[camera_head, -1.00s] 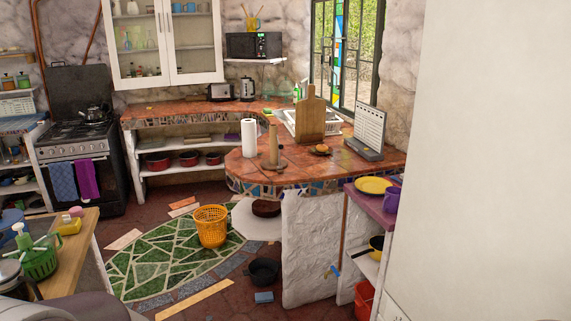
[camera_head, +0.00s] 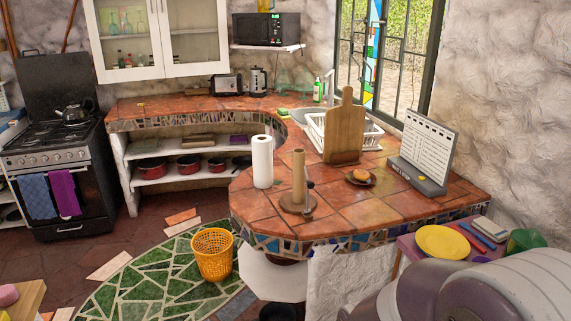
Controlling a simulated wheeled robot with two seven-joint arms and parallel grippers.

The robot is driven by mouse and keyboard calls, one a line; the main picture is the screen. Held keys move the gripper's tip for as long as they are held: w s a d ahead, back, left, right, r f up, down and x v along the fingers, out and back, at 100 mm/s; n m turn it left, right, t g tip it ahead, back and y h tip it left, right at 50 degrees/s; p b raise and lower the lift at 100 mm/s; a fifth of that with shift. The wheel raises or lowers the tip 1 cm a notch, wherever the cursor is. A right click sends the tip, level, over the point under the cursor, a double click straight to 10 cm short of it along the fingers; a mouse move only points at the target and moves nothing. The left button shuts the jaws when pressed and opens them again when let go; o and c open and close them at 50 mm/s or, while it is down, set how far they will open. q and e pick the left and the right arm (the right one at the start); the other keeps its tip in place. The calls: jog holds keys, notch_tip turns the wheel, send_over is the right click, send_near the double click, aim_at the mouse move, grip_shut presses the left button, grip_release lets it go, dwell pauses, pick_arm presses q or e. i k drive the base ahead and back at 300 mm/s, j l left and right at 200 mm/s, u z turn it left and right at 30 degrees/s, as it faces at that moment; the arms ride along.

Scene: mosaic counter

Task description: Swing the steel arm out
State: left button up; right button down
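A wooden post (camera_head: 299,172) stands upright on a round wooden base (camera_head: 292,206) on the tiled counter. A short, thin, dark metal piece (camera_head: 309,190) stands close beside the post on its right; it may be the steel arm, but it is too small to be sure. A white paper roll (camera_head: 262,163) stands upright to the left of the post, apart from it. Neither of my grippers shows; only rounded purple-grey and white links of my arm fill the lower right corner.
The tiled counter (camera_head: 345,212) curves toward me with a mosaic edge. A plate with a bun (camera_head: 361,177), a cutting board (camera_head: 345,130) and a calendar stand (camera_head: 425,150) are right of the post. An orange basket (camera_head: 213,254) stands on the floor.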

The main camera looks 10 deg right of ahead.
aim_at(310, 184)
jog(key=i+j+z, duration=0.45)
jog(key=i+j, duration=0.2)
jog(key=i+j+z, duration=0.25)
jog(key=i+j, duration=0.15)
jog(key=i+j+z, duration=0.2)
jog(key=j, duration=0.25)
jog(key=i+j+z, duration=0.25)
jog(key=j, duration=0.3)
jog(key=i+l, duration=0.05)
